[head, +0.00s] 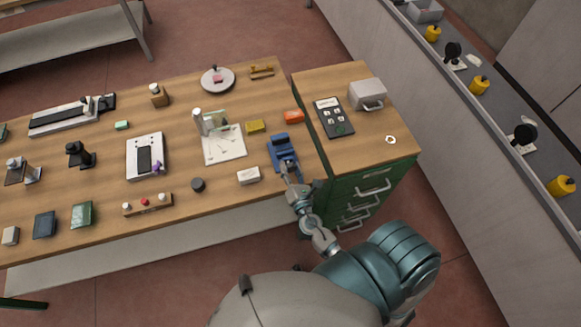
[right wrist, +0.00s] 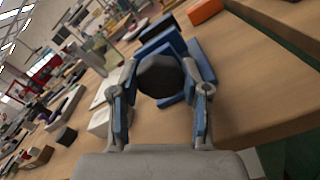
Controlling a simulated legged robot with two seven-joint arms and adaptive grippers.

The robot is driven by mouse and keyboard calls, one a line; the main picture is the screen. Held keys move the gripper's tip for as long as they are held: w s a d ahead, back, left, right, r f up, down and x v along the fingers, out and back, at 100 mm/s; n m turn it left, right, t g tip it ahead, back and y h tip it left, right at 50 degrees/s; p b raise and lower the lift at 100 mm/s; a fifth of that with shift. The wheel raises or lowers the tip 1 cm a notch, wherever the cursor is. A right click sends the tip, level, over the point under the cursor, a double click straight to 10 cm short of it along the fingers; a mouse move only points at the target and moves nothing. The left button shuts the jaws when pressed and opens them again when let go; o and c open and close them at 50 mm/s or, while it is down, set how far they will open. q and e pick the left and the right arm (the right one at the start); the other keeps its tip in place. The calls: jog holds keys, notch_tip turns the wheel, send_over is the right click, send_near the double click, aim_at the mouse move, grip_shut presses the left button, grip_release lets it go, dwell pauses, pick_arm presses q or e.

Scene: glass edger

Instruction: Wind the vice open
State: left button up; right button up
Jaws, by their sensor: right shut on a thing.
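The blue vice (head: 283,150) stands near the front right edge of the long wooden bench. In the right wrist view its blue body (right wrist: 199,62) shows behind a dark round knob (right wrist: 160,76). My right gripper (head: 287,170) reaches in from the front of the bench to the vice's near end. In the right wrist view my right gripper (right wrist: 161,92) has a finger on each side of the knob, shut on it. The fingers partly cover the vice. The vice's jaw gap cannot be made out. My left gripper is not in view.
An orange block (head: 293,116), a yellow block (head: 255,126) and a white box (head: 248,175) lie around the vice. A green drawer cabinet (head: 345,195) stands close on the right, with a dark panel (head: 335,117) on top. Bare bench top lies between the objects.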

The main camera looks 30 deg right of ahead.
jog(key=n+p, duration=0.2)
jog(key=n, duration=0.1)
jog(key=shift+n, duration=0.4)
jog(key=n+p, duration=0.2)
jog(key=n, duration=0.1)
jog(key=shift+n, duration=0.3)
jog(key=n+p, duration=0.2)
jog(key=n, duration=0.1)
jog(key=shift+s+n, duration=0.1)
jog(key=shift+n, duration=0.2)
jog(key=n+p, duration=0.1)
jog(key=n, duration=0.1)
jog(key=shift+f+n, duration=0.1)
jog(key=shift+n, duration=0.3)
jog(key=n, duration=0.2)
jog(key=shift+n, duration=0.4)
jog(key=n, duration=0.4)
jog(key=shift+f, duration=0.1)
jog(key=n, duration=0.4)
jog(key=shift+n, duration=1.7)
